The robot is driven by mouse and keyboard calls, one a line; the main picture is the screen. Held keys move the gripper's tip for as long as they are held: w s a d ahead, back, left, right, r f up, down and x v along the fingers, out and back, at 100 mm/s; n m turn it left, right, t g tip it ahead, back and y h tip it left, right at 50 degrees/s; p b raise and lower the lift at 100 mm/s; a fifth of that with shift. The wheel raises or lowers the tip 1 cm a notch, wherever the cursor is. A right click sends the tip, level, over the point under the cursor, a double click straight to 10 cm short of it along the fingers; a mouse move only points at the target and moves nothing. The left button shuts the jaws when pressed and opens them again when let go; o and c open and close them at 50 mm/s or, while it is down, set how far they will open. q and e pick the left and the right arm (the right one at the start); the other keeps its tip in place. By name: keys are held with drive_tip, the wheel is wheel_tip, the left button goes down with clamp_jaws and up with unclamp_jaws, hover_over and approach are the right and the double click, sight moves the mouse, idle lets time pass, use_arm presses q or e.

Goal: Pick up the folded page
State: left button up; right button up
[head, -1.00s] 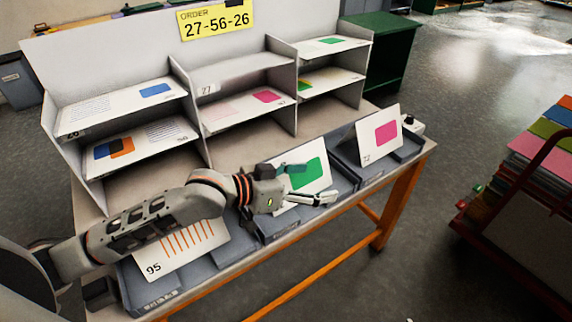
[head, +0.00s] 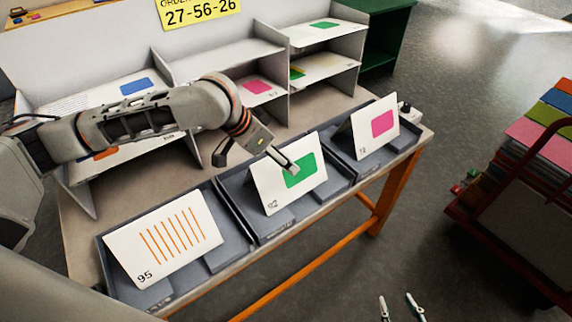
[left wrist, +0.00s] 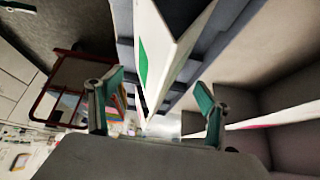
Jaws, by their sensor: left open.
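A white page with a green block (head: 303,172) stands tilted like a tent in the middle grey tray (head: 240,205). It also shows in the left wrist view (left wrist: 165,45), edge-on and reaching down between the fingers. My left gripper (head: 258,160) is open at the page's top edge. One finger shows in front of the green block, the other behind and left of the page. Whether either finger touches it, I cannot tell. My left gripper also shows in the left wrist view (left wrist: 158,105), fingers wide apart. My right gripper (head: 400,308) shows only fingertips, apart and empty, at the bottom edge.
A page with orange stripes (head: 165,240) leans in the left tray and one with a pink block (head: 376,128) in the right tray. A shelf unit (head: 230,62) with pages stands behind. A red cart (head: 500,205) stands at right, beyond clear floor.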

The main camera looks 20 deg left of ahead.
use_arm(q)
drive_tip(key=x, duration=0.2)
drive_tip(key=b+x, duration=0.1)
drive_tip(key=x, duration=0.2)
drive_tip(key=shift+s+a+f, duration=0.15)
drive_tip(key=shift+f, duration=0.25)
use_arm(e)
drive_tip(key=shift+s+f, duration=0.25)
drive_tip(key=shift+f, duration=0.35)
drive_tip(key=shift+s+f, duration=0.2)
drive_tip(key=shift+f, duration=0.4)
use_arm(q)
drive_tip(key=c, duration=1.1)
use_arm(e)
drive_tip(key=shift+w+r, duration=0.15)
drive_tip(key=shift+r, duration=0.1)
